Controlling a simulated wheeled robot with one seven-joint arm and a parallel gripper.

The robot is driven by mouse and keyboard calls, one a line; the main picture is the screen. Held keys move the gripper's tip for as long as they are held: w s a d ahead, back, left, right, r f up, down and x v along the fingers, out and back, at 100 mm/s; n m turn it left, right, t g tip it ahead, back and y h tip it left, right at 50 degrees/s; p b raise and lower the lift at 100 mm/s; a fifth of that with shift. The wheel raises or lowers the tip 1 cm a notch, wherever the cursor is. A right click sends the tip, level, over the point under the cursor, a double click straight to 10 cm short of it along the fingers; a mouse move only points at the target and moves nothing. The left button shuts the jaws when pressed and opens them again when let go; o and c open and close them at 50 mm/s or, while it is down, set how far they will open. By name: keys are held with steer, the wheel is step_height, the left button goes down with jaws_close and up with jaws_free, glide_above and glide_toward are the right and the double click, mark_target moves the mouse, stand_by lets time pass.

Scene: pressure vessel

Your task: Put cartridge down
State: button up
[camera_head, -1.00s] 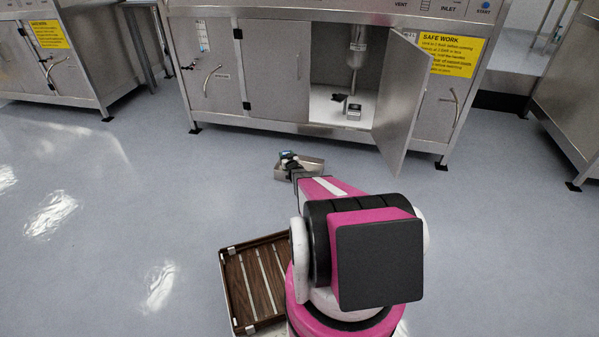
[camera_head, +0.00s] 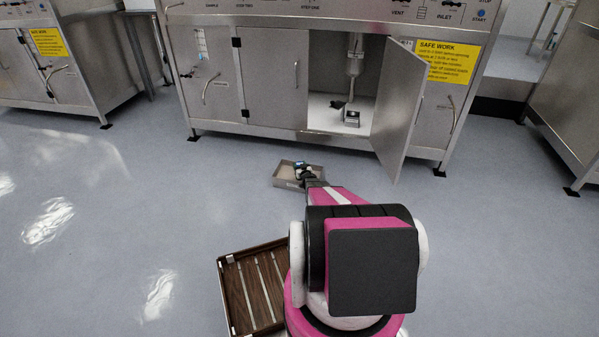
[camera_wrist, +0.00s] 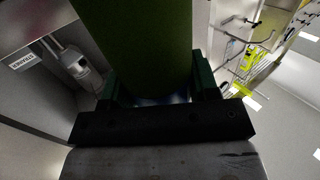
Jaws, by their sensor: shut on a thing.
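In the wrist view a large dark green body, which I take to be the cartridge (camera_wrist: 135,40), fills the space between the jaws of my gripper (camera_wrist: 153,92). The gripper is shut on it. In the head view my gripper (camera_head: 305,173) reaches out low at a small grey open tray (camera_head: 284,182) on the floor. A small dark, white and blue shape shows there at the tray's right side. My arm and the gripper hide part of the tray, and I cannot tell whether the cartridge touches it.
A steel cabinet (camera_head: 270,75) stands behind the tray. Its right door (camera_head: 400,105) is open and juts toward me. Inside are a hanging metal cylinder (camera_head: 355,60) and a small block (camera_head: 351,118). A brown slatted tray (camera_head: 238,300) lies left of my base. The floor at left is clear.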

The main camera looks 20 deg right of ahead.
steer(key=shift+f, duration=1.9)
steer(key=shift+f, duration=0.15)
steer(key=o, duration=1)
steer(key=shift+s, duration=0.1)
